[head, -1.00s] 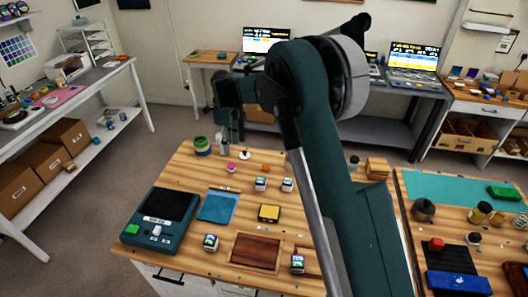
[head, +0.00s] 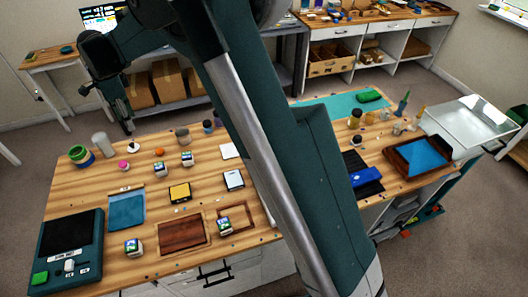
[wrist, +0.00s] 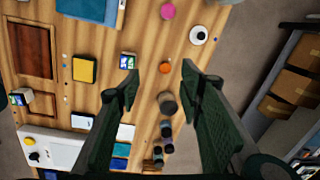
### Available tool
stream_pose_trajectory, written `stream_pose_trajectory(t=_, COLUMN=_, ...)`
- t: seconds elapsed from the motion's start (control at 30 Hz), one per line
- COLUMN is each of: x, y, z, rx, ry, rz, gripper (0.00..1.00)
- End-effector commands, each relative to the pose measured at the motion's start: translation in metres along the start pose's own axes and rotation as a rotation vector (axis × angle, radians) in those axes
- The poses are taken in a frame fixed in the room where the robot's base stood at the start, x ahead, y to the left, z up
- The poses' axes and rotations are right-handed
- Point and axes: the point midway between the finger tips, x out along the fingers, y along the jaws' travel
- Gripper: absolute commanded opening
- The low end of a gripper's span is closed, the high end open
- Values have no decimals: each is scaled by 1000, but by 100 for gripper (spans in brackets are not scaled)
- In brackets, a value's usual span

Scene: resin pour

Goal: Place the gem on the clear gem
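My gripper (head: 128,128) is open and empty above the far left part of the wooden table. In the wrist view its fingers (wrist: 161,80) are spread, with a small orange piece (wrist: 165,67) showing on the table below between them. The orange piece is also in the head view (head: 159,152). A pink round piece (head: 123,165) lies left of it, and it also shows in the wrist view (wrist: 168,11). A white round item with a dark centre (head: 134,147) stands behind the pink one. I cannot tell which pieces are the gem and the clear gem; both are too small to identify.
A brown jar (wrist: 168,104) is beside the orange piece. My arm hides the table's middle right.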

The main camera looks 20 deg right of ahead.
Motion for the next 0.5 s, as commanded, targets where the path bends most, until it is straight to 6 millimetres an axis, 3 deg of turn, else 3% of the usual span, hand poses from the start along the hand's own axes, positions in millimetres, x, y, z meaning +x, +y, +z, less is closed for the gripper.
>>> stream_pose_trajectory(t=0.5, x=-87, y=63, z=-95, rx=-233, ry=4, rz=-94, gripper=37)
